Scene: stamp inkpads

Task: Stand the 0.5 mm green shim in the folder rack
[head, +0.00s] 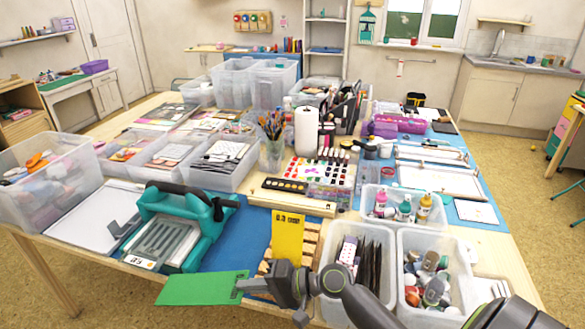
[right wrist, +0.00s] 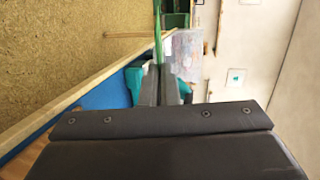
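A flat green sheet, the green shim (head: 200,288), lies roughly level in the grip of my right gripper (head: 242,286), off the table's front edge. In the right wrist view the shim (right wrist: 157,30) shows as a thin green strip edge-on between the two close fingers (right wrist: 158,78). The wooden slatted folder rack (head: 312,243) is at the table's front, just beyond my right gripper. A yellow sheet with dark print (head: 288,235) stands upright in it and hides part of the slats. My left gripper is out of view.
A teal hand-cranked machine (head: 185,225) stands left of the rack on the blue mat (head: 238,235). A clear bin of dark folders (head: 333,237) and a bin of small bottles (head: 405,240) stand close right of the rack. Space beyond the front edge is clear.

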